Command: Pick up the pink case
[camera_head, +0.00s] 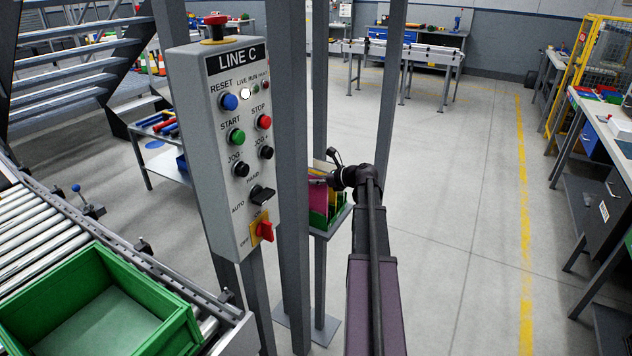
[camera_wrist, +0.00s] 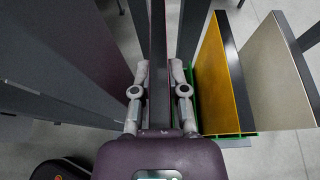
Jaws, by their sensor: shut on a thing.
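The pink case (camera_head: 318,198) stands upright in a green rack (camera_head: 318,221) on a small stand, partly hidden by a grey post in the head view. My gripper (camera_head: 326,178) reaches it from the right, at its upper part. In the wrist view the fingers of my gripper (camera_wrist: 160,72) are closed on the two sides of a thin upright panel with a dark edge. A sliver of pink shows beside it, so this is the pink case (camera_wrist: 158,55). Whether it is lifted off the rack floor cannot be told.
A yellow case (camera_wrist: 222,85) and a beige case (camera_wrist: 262,75) stand close to the right of my gripper in the wrist view. The LINE C control box (camera_head: 222,140) and a grey post (camera_head: 294,120) stand left. Open floor (camera_head: 460,180) lies to the right.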

